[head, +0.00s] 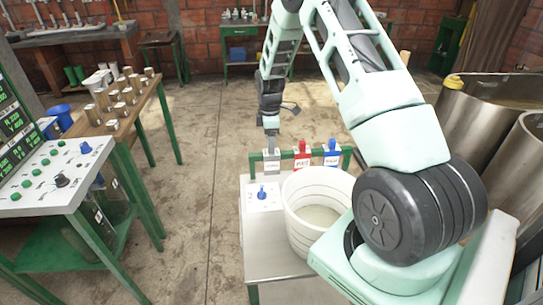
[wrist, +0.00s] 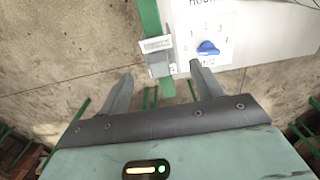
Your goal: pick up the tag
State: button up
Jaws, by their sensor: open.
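A grey tag (head: 271,161) with a white label hangs on a green rail (head: 346,160) at the back edge of a metal table. A red tag (head: 302,155) and a blue tag (head: 331,153) hang to its right; which one the task means cannot be told. My gripper (head: 271,131) is directly above the grey tag in the head view. In the wrist view, my gripper (wrist: 161,70) is open, and the grey tag (wrist: 158,56) shows between and just beyond its fingertips. Whether the fingers touch it cannot be told.
A white dial panel with a blue knob (head: 262,192) is close to the right finger in the wrist view (wrist: 208,48). A white ringed bucket (head: 317,212) stands on the metal table (head: 262,262). Large steel tanks (head: 470,121) are at right.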

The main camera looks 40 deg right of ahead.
aim_at(271, 158)
jog(key=shift+s+d+f+p, duration=0.15)
jog(key=shift+f+p, duration=0.45)
jog(key=shift+f, duration=1.6)
jog(key=c, duration=1.1)
jog(key=shift+o, duration=0.2)
